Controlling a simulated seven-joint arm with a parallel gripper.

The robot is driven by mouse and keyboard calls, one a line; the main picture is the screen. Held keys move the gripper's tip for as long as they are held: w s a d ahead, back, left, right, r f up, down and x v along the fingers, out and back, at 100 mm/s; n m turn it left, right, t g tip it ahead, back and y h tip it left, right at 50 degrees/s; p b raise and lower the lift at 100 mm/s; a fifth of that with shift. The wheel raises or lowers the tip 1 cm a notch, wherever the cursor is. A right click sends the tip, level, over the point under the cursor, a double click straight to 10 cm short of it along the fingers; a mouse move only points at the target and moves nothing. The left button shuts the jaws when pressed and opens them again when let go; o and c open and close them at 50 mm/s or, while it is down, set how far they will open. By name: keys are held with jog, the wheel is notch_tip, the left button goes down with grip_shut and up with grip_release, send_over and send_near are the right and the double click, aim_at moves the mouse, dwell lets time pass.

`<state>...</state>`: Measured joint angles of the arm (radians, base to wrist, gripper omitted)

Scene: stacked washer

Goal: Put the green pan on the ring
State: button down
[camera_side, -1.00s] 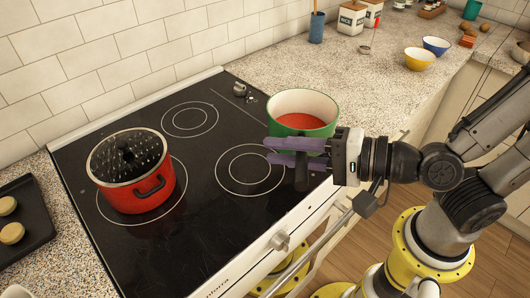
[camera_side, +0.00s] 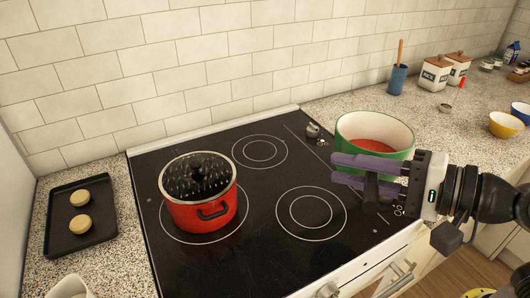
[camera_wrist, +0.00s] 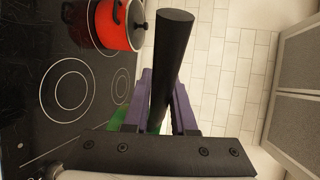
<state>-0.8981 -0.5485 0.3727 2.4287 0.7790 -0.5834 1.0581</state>
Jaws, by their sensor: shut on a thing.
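The green pan (camera_side: 401,138) has a cream inside with red contents and a dark handle. My gripper (camera_side: 367,172) is shut on that handle, its purple fingers on both sides of it. In the wrist view the dark handle (camera_wrist: 173,65) stands between the purple fingers, and a bit of the green pan (camera_wrist: 122,115) shows behind them. The pan is at the right edge of the cooktop (camera_side: 270,245). I cannot tell whether it touches the surface. The empty front right ring (camera_side: 311,213) lies left of the pan; it also shows in the wrist view (camera_wrist: 71,90).
A red pot with a lid (camera_side: 198,211) stands on the front left ring. The back ring (camera_side: 259,151) is empty. A black tray (camera_side: 98,236) with round buns is at the left. Jars (camera_side: 437,74) stand on the right counter.

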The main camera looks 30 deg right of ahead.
jog(key=shift+w+a+r+n+g+y, duration=0.8)
jog(key=shift+w+a+r+n+y, duration=0.6)
jog(key=shift+w, duration=3)
jog(key=w+d+f+n+g+y, duration=0.2)
jog(key=w+d+f+g, duration=0.1)
jog(key=w+d+f, duration=0.35)
jog(key=shift+w+a+f, duration=1)
jog(key=shift+w+f, duration=1.2)
jog(key=shift+w, duration=0.05)
jog(key=shift+w+a+f, duration=1.05)
jog(key=shift+w+f, duration=1.15)
jog(key=shift+w+a+f, duration=1)
jog(key=shift+w+f, duration=1.2)
jog(key=shift+w, duration=0.05)
jog(key=shift+f, duration=0.15)
